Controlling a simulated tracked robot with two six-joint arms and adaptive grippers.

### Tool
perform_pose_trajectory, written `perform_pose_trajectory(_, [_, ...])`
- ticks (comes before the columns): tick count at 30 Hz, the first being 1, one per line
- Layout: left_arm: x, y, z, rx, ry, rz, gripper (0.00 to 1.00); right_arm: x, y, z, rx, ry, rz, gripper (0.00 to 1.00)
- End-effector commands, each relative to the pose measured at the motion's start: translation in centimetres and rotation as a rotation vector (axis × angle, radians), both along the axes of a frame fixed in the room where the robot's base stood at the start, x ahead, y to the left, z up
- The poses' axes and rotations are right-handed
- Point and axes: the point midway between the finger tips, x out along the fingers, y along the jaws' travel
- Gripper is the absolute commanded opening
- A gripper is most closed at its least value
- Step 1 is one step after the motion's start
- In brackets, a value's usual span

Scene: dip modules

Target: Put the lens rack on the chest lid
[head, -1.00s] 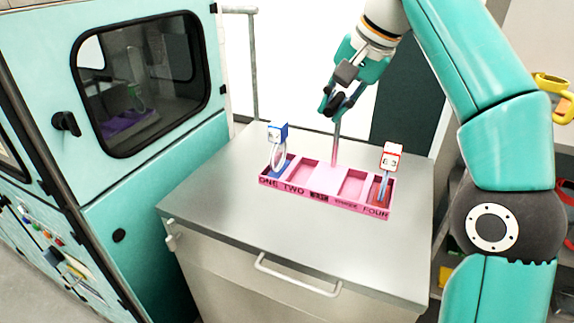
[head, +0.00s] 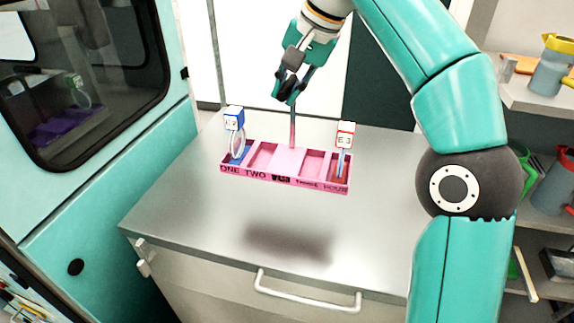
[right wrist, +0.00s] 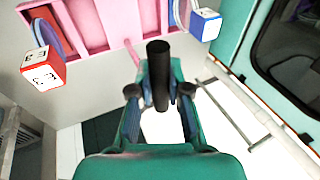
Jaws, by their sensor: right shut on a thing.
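The lens rack (head: 262,174) is a pink tray with compartments, lettered ONE, TWO and so on along its front. A thin post rises from it. My right gripper (head: 289,97) is shut on the top of this post, and the rack hangs above the grey chest lid (head: 200,215), with its shadow on the lid. A ring with a blue-and-white cube (head: 234,118) stands in the left compartment. A piece with a red-and-white cube (head: 345,135) stands in the right one. In the right wrist view the rack (right wrist: 112,22) shows beyond the gripper (right wrist: 160,95). My left gripper is not in view.
A teal cabinet with a dark window (head: 85,75) stands close on the left. Shelves with jugs (head: 553,68) are at the right. The chest has a white front handle (head: 305,292). The lid around the shadow is clear.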

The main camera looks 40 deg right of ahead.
Motion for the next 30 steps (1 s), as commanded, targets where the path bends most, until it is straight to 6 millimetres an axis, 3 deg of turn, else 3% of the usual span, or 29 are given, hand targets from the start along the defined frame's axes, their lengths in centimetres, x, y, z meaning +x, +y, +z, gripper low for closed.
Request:
perform_pose_trajectory(1, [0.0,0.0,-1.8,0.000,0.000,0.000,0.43,-0.1,0.0,-2.3,0.000,0.001,-0.001,0.00])
perform_pose_trajectory(9, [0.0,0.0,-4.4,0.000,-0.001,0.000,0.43,-0.1,0.0,-7.9,0.000,-0.001,-0.001,0.00])
perform_pose_trajectory(17, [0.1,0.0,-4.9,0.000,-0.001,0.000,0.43,0.0,-0.1,-9.7,0.000,-0.003,-0.001,0.00])
perform_pose_trajectory(24, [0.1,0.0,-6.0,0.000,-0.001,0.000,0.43,-0.1,-0.1,-12.7,0.001,-0.002,-0.002,0.00])
perform_pose_trajectory(30, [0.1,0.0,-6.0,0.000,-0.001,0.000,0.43,-0.1,-0.1,-13.0,0.001,-0.004,-0.003,0.00])
